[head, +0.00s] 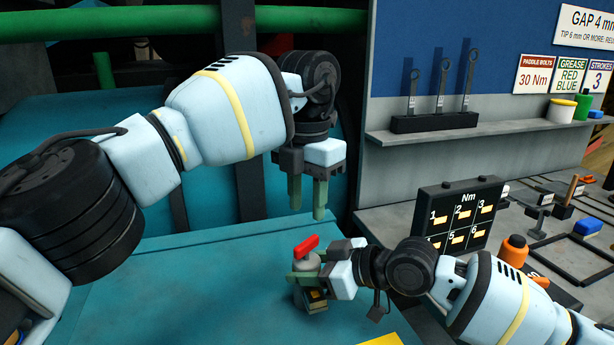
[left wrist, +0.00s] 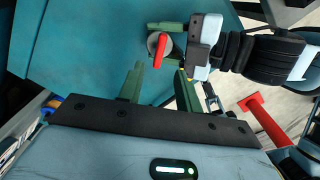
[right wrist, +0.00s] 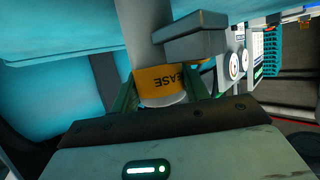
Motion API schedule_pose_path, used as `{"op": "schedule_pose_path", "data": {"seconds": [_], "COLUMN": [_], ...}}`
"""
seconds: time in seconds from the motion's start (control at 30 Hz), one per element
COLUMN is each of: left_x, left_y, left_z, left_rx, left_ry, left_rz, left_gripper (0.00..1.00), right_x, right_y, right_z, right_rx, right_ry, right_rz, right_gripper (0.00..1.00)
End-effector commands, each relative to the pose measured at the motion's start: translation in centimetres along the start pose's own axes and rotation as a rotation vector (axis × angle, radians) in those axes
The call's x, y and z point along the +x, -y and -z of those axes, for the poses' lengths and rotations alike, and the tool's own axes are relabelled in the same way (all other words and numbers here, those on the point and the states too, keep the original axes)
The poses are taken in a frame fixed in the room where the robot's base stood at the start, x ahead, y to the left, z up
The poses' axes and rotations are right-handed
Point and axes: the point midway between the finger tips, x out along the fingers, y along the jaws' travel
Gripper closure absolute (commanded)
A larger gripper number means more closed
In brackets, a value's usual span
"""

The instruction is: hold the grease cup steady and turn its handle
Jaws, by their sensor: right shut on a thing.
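The grease cup (head: 306,262) stands on the teal surface (head: 210,290), with a grey round top and a red handle (head: 306,246). My right gripper (head: 303,279) is shut on the cup from the right side. In the right wrist view, the cup's yellow band (right wrist: 160,80) with part of the word GREASE lies between the fingers. My left gripper (head: 307,204) is open and empty, pointing down above the cup. In the left wrist view, the red handle (left wrist: 161,50) lies beyond the gap between the open left fingers (left wrist: 160,84), apart from them.
A black Nm board (head: 459,213) with numbered slots stands on the grey bench at right, near an orange-topped tool (head: 513,250). A shelf (head: 480,130) holds a rack of upright gauges (head: 435,122). Dark upright bars stand behind my left arm. The teal surface left of the cup is clear.

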Motion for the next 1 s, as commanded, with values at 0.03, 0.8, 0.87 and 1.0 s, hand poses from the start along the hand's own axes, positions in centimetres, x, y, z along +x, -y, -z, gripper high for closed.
{"op": "schedule_pose_path", "data": {"seconds": [0.03,0.8,0.87,1.0], "left_x": [-1.0,-4.6,-4.5,-4.5], "left_y": [0.1,0.0,0.0,0.0], "left_z": [-0.1,0.0,0.0,0.0], "left_rx": [0.000,0.002,0.002,0.001], "left_ry": [0.001,-0.001,-0.001,-0.001], "left_rz": [-0.001,0.001,0.001,0.001], "left_gripper": [0.65,0.65,0.65,0.65], "right_x": [0.0,0.0,0.0,0.0], "right_y": [0.0,0.0,0.0,0.0], "right_z": [0.0,0.0,0.0,0.0], "right_rx": [0.001,0.001,0.000,0.000], "right_ry": [0.000,0.000,0.000,0.000], "right_rz": [0.000,0.000,0.000,0.000], "right_gripper": [0.89,0.89,0.89,0.38]}}
